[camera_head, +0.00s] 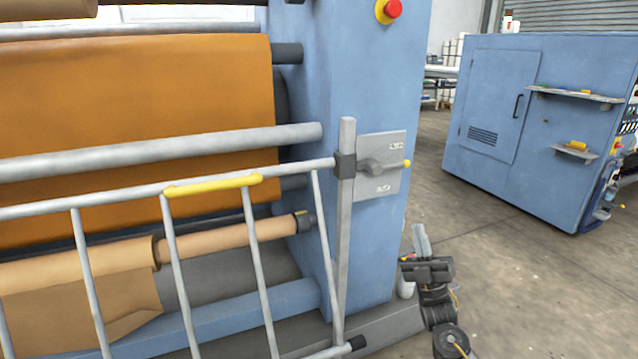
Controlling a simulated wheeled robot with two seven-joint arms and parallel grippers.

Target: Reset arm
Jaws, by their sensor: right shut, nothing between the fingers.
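My right gripper (420,240) is at the lower right of the head view, with its arm coming up from the bottom edge. Its pale fingers point up and are shut with nothing between them. It is in front of the floor, just right of the blue press column (370,75), and looks apart from the press. My left gripper is outside the picture.
A grey rail guard (262,334) with a yellow grip (212,186) stands before the press rolls and orange sheet (130,95). A lever plate (380,165) and red button (393,9) are on the column. A blue cabinet (500,100) stands behind right; floor between is clear.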

